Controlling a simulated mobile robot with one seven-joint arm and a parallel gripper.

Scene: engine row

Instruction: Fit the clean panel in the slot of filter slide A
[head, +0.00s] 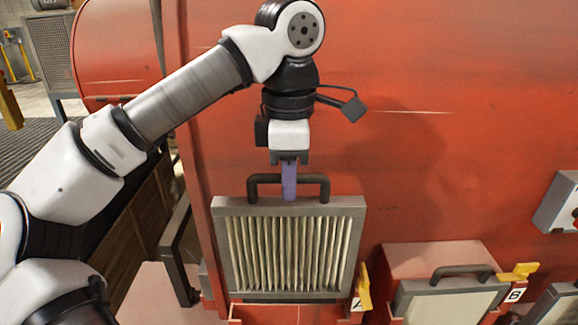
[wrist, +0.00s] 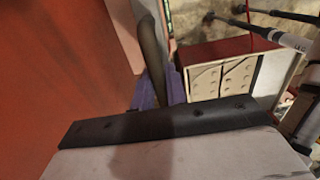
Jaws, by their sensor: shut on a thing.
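The clean panel (head: 290,206) has a grey frame, pale cream pleats and a dark handle (head: 325,186) on top. My gripper (head: 289,190) has purple fingers shut on this handle, and the panel hangs upright below it. The handle also passes between the fingers in the wrist view (wrist: 152,55). Filter slide A (head: 290,314) is the red housing right below the panel, with a letter A label and a yellow latch (head: 364,288) at its right. The panel's lower edge is at the slide's top; I cannot tell whether it is inside the slot, which is hidden.
Slide B, with its own handled panel (head: 445,302) and yellow latch (head: 518,272), is to the right. The red engine wall (head: 400,130) rises close behind. A grey box (head: 558,203) is on the wall at right.

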